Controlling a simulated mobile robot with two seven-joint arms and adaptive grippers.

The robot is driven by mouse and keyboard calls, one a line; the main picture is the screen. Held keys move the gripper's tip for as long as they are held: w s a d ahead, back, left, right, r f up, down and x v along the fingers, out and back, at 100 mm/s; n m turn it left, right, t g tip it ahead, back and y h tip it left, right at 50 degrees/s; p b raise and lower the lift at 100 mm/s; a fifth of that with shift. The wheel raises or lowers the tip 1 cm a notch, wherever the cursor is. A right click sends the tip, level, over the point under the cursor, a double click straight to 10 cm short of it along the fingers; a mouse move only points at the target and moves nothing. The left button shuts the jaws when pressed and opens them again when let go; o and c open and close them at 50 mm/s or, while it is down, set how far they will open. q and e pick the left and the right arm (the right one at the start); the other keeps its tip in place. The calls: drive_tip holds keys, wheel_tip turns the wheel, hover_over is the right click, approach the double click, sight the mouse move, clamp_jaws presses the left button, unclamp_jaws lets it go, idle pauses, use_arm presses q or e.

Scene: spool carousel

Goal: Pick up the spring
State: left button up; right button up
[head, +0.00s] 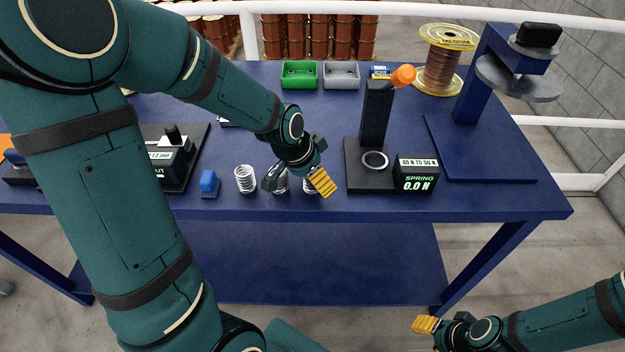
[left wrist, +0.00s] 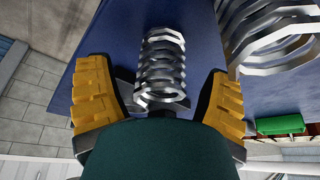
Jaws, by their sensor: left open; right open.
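Several silvery coil springs stand in a row near the front edge of the blue table. The leftmost spring (head: 245,179) is clear in the head view; the ones to its right are partly hidden by my left gripper (head: 297,181). In the left wrist view my left gripper (left wrist: 158,105) is open, and one spring (left wrist: 162,62) shows between its yellow-padded fingers, with gaps on both sides. A second spring (left wrist: 268,35) shows to the right, outside the fingers. My right gripper (head: 437,326) is open and empty, low at the right, in front of the table.
The blue table (head: 440,201) carries a spring tester (head: 376,115) with an orange knob and a readout box (head: 416,176). Green (head: 299,75) and grey (head: 341,75) bins, a wire spool (head: 440,65) and a blue press (head: 490,75) stand behind. A small blue block (head: 208,184) sits left of the springs.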

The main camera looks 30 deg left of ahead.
use_arm(q)
drive_tip(key=c, duration=1.3)
